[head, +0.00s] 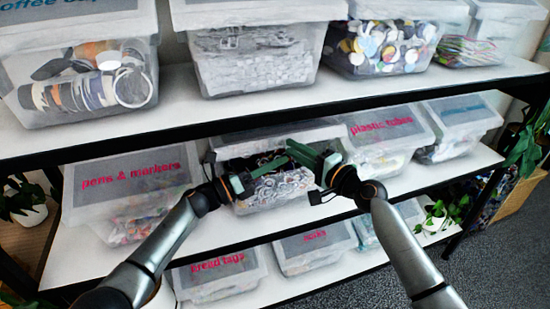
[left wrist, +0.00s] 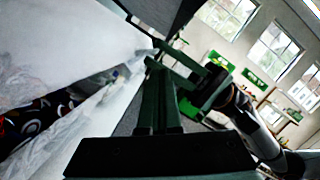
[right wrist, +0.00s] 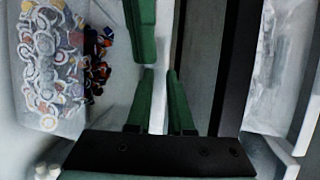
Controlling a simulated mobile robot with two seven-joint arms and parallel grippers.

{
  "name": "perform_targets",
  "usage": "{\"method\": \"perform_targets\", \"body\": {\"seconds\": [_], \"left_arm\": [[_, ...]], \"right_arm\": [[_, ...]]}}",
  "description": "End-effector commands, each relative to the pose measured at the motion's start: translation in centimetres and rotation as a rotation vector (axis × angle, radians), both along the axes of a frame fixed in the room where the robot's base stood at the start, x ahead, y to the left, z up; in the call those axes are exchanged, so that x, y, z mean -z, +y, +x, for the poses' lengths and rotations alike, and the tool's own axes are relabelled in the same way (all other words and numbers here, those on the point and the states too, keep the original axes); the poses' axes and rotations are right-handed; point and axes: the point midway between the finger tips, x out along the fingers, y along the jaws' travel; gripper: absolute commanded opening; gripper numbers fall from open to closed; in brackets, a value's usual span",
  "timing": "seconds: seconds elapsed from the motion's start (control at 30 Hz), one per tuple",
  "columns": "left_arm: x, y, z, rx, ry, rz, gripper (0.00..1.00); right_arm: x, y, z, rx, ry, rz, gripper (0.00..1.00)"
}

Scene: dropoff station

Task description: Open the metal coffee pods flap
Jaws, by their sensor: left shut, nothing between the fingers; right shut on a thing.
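The middle-shelf clear bin (head: 275,192) between the pens & markers and plastic tubes bins holds many small round pieces. Its label is not readable, so I take it as the metal coffee pods bin. Its grey flap (head: 268,138) is partly hidden by my grippers. My right gripper (head: 297,150) is shut on the flap's edge; in the right wrist view its green fingers (right wrist: 160,75) flank a pale strip. My left gripper (head: 272,165) is shut and empty at the bin's front, close to the right one. The left wrist view shows its fingers together (left wrist: 152,68).
The pens & markers bin (head: 130,190) is at the left and the plastic tubes bin (head: 385,135) at the right. The upper shelf's black edge (head: 180,126) runs just above. More bins stand on the shelves above and below. A plant (head: 437,215) stands at the right.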

Motion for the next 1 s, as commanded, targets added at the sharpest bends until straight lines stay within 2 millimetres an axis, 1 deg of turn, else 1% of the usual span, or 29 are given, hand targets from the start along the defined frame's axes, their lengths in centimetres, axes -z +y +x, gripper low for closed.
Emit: {"method": "perform_targets", "body": {"seconds": [0.1, 0.2, 0.5, 0.7, 0.9, 0.93, 1.0], "left_arm": [[-0.7, 0.2, 0.5, 0.001, 0.001, 0.0, 0.0], [-0.9, 0.2, 0.7, 0.001, 0.002, 0.0, 0.0], [-1.0, 0.3, 0.7, 0.0, 0.002, -0.001, 0.0], [-2.4, 0.4, 0.9, 0.001, 0.0, 0.0, 0.0], [-2.5, 0.4, 1.0, -0.001, 0.0, -0.003, 0.0], [-2.5, 0.4, 1.0, -0.002, -0.001, -0.004, 0.0], [-2.5, 0.4, 1.0, -0.001, -0.001, -0.004, 0.0]], "right_arm": [[-0.2, 0.0, 0.0, 0.001, -0.005, 0.002, 0.0], [-0.3, 0.0, 0.0, 0.001, -0.005, 0.002, 0.0], [-0.3, 0.0, 0.0, 0.001, -0.006, 0.001, 0.0], [-0.2, 0.0, 0.0, 0.001, -0.005, 0.002, 0.0], [0.0, 0.0, 0.0, 0.001, -0.001, 0.0, 0.0], [0.0, 0.0, 0.0, 0.001, -0.001, 0.0, 0.22], [0.0, 0.0, 0.0, 0.001, -0.001, -0.001, 0.3]]}}
